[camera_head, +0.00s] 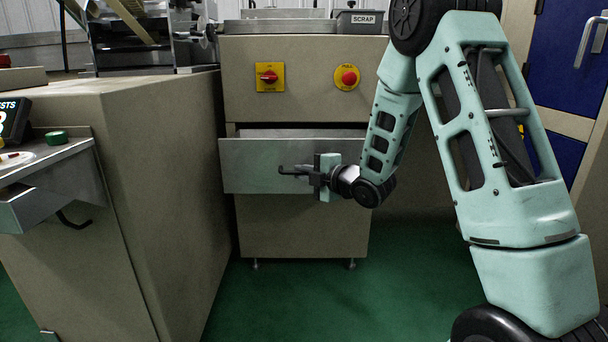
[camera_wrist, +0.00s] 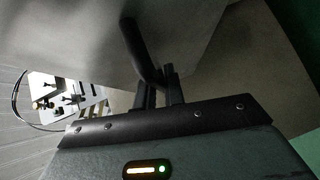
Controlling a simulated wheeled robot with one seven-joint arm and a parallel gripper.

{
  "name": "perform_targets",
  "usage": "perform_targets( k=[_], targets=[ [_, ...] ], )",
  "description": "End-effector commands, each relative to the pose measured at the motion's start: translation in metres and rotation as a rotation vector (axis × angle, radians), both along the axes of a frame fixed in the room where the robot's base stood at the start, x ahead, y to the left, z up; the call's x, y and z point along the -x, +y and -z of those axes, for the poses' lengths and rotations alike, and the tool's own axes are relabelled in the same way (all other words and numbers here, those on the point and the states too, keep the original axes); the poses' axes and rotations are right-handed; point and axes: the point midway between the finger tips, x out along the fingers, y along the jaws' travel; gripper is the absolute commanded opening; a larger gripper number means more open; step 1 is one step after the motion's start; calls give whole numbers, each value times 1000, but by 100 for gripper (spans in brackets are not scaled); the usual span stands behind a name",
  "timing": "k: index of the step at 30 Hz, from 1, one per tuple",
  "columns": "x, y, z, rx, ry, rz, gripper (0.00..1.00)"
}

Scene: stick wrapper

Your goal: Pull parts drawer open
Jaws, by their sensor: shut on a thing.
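The parts drawer (camera_head: 252,166) has a plain grey front and sits in the beige cabinet below the switches. Its front stands out from the cabinet, with a gap showing along its top edge, so it is partly open. My gripper (camera_head: 300,173) is at the drawer front, a little right of its middle. It is shut on the dark bar handle (camera_head: 284,169). In the wrist view the handle (camera_wrist: 138,48) runs down to the fingers (camera_wrist: 170,88), which close around its lower end. The drawer's inside is mostly hidden.
The cabinet (camera_head: 300,225) carries a red rotary switch (camera_head: 269,76) and a red push button (camera_head: 348,77) above the drawer. A beige counter (camera_head: 150,180) stands close on the left. Green floor (camera_head: 290,300) in front is clear.

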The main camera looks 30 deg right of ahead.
Motion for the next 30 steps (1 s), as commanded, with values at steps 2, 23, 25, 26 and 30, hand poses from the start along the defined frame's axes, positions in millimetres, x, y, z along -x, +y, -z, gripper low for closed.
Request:
perform_targets(
  k=[2,23,25,26,30],
  targets=[
    [0,-1,1,1,1,2,0],
    [1,-1,0,0,0,1,20],
    [4,-2,-1,0,0,2,20],
    [7,-3,-1,1,0,3,20],
    [27,-7,-4,1,0,4,20]
  ],
)
